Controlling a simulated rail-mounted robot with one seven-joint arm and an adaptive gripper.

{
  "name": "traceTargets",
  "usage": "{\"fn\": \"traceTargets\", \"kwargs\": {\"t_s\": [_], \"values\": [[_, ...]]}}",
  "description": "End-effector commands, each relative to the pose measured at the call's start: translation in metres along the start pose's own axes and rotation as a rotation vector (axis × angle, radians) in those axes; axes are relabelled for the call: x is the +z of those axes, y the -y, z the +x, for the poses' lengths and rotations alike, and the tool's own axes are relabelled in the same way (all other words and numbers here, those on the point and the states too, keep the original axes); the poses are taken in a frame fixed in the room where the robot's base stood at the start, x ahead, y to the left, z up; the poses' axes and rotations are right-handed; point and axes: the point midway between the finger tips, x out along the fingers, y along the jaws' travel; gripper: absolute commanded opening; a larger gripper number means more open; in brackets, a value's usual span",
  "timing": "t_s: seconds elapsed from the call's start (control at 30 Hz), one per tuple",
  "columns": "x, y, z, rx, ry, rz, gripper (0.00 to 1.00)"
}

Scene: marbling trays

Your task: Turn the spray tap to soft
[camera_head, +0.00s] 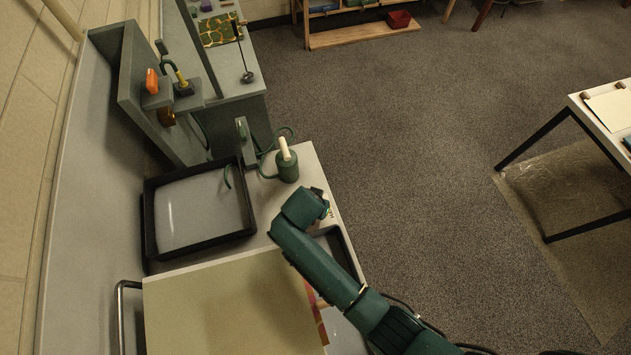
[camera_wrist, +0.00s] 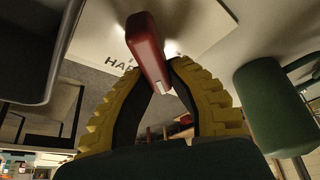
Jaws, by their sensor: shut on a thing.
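In the wrist view a red bar-shaped handle (camera_wrist: 146,45) with a pale end stands between the two yellow-and-black fingers of my gripper (camera_wrist: 158,70). The fingers are closed in on its lower end, one on each side. It looks like the tap's lever, but the tap's body is not clear. Behind it is a pale surface with dark letters (camera_wrist: 118,65) starting "HA"; the rest is hidden by the handle and finger. No "soft" mark can be read. In the head view my arm reaches the bench's right edge, and its own wrist hides the handle.
A green can (camera_head: 286,165) with a pale handle stands just beyond my wrist; a green cylinder (camera_wrist: 272,105) is close at right in the wrist view. A black-rimmed tray (camera_head: 150,225) lies left and a beige board (camera_head: 225,305) nearer. Open floor lies right.

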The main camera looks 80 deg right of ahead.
Motion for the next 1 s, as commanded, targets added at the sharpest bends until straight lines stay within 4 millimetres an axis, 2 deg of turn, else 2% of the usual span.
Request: {"fn": "traceTargets", "kwargs": {"t_s": [0.3,0.8,0.83,0.93,1.0], "values": [[0.002,-0.0035,0.002,0.048,0.003,0.107,0.0],[0.0022,-0.0041,0.0023,0.055,0.004,0.124,0.0],[0.0022,-0.0041,0.0023,0.055,0.004,0.124,0.25],[0.0018,-0.0038,0.0019,0.054,0.004,0.124,0.44],[0.0015,-0.0036,0.0015,0.054,0.003,0.124,0.48]]}}
